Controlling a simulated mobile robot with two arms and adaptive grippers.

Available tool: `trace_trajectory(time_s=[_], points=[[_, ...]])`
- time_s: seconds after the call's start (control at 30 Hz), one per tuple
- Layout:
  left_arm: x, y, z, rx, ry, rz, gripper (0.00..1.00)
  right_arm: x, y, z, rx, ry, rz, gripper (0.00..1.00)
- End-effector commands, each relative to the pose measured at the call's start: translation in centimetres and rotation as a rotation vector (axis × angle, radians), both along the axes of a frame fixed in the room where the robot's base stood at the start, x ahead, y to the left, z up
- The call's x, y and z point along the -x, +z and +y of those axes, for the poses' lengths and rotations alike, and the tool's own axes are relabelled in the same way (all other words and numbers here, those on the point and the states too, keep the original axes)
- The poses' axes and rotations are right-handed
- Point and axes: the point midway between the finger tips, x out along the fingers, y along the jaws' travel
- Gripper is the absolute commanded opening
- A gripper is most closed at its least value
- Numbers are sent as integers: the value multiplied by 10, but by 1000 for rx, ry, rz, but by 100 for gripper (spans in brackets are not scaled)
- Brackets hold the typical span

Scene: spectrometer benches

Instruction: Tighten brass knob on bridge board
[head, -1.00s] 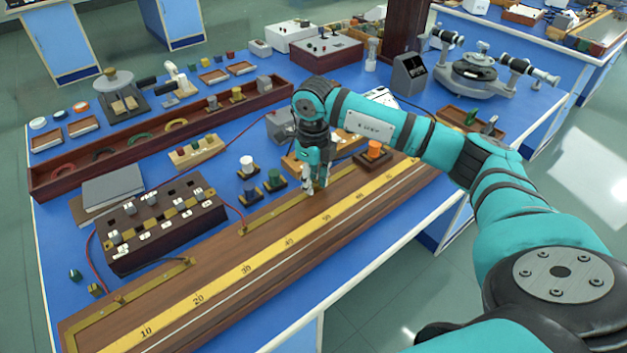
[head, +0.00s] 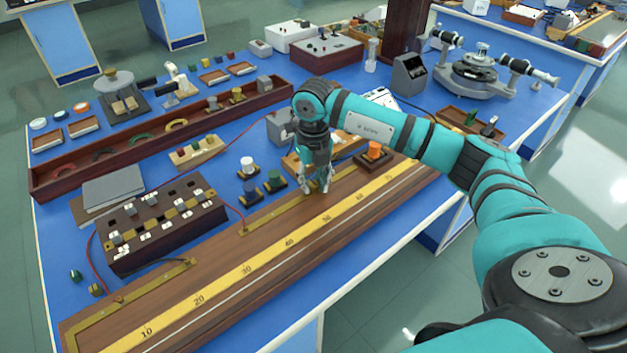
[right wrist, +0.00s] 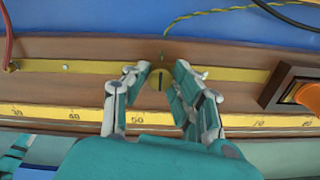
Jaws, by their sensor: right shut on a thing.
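The bridge board (head: 225,262) is a long wooden board with a yellow scale (head: 245,270) and brass strips along its back edge; it also fills the right wrist view (right wrist: 60,90). My right gripper (head: 317,186) points down at the back brass strip, right of the board's middle. In the right wrist view my right gripper (right wrist: 160,79) is shut on the small brass knob (right wrist: 159,80), with a finger on either side of it. The knob sits at the brass strip and is partly covered by the fingers. In the head view the gripper hides the knob. My left gripper is not in view.
A block with an orange knob (head: 374,149) stands right of my gripper. Small terminals with white (head: 247,161), blue and green tops stand to its left. A resistance box (head: 165,235) is farther left. Wires run behind the board (right wrist: 222,10).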

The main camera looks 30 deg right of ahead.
Motion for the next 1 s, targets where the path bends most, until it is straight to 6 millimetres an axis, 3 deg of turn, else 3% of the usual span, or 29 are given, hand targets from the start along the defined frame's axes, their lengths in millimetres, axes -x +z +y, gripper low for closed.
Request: trace_trajectory(time_s=[0.37, 0.4, 0.57, 0.83, 1.0], points=[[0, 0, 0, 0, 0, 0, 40, -2, 2, -1, 2, -8, -7, 0], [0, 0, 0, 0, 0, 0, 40, -2, 2, -1, 2, -8, -7, 28], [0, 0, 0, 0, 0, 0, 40, -1, 1, -1, 1, -6, -4, 48], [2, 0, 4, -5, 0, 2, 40, -1, 2, 0, 0, -4, -2, 48], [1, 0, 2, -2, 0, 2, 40, -2, 19, -1, 0, -5, -6, 48]])
